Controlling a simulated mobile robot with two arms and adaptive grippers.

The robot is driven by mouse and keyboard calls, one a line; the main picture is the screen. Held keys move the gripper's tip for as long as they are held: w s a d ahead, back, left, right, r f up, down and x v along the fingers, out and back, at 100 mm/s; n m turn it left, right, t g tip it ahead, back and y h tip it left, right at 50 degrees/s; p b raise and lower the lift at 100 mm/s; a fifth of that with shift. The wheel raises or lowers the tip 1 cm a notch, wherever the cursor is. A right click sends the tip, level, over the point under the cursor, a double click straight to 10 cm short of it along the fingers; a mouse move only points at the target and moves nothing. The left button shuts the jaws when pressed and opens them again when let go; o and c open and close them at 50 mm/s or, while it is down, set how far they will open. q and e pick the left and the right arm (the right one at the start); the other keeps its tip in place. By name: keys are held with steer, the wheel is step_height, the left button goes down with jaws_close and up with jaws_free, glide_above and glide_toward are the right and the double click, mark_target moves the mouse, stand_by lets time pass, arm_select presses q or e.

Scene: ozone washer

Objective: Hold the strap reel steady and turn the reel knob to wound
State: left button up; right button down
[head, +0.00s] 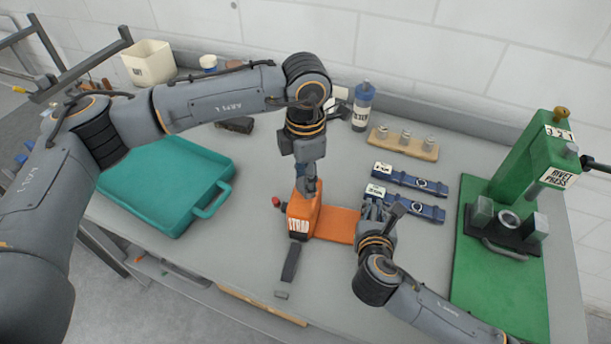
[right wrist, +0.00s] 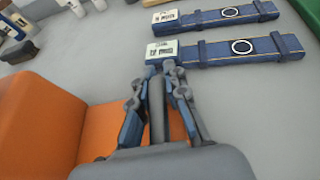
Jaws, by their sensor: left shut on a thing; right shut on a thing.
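The strap reel (head: 301,214) is an orange block with a white label, standing on the table with a flat orange part (head: 338,225) reaching right. It also shows in the right wrist view (right wrist: 35,125). A dark strap hangs from its front, and a small red piece sits on its left side. My left gripper (head: 306,187) is shut on the top of the reel from above. My right gripper (head: 377,210) is low at the right end of the orange part. Its fingers (right wrist: 162,90) are closed about a grey upright piece (right wrist: 157,112), apparently the reel knob, mostly hidden; its setting cannot be read.
Two blue strap pieces (head: 410,180) with white tags lie just behind my right gripper. A green press (head: 500,250) stands at the right, a teal case (head: 165,185) at the left. A wooden block with metal pieces (head: 403,143) and a blue-capped bottle (head: 363,105) stand behind.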

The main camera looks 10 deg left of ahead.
arm_select(q)
steer(key=m, duration=0.6)
steer(key=shift+w+a+m, duration=0.1)
steer(key=shift+m, duration=0.2)
steer(key=m, duration=0.6)
arm_select(e)
steer(key=shift+d, duration=0.1)
arm_select(q)
steer(key=m, duration=0.6)
steer(key=shift+m, duration=0.3)
steer(key=m, duration=0.6)
steer(key=shift+m, duration=0.4)
steer(key=o, duration=1.2)
step_height(320, 180, up, 12)
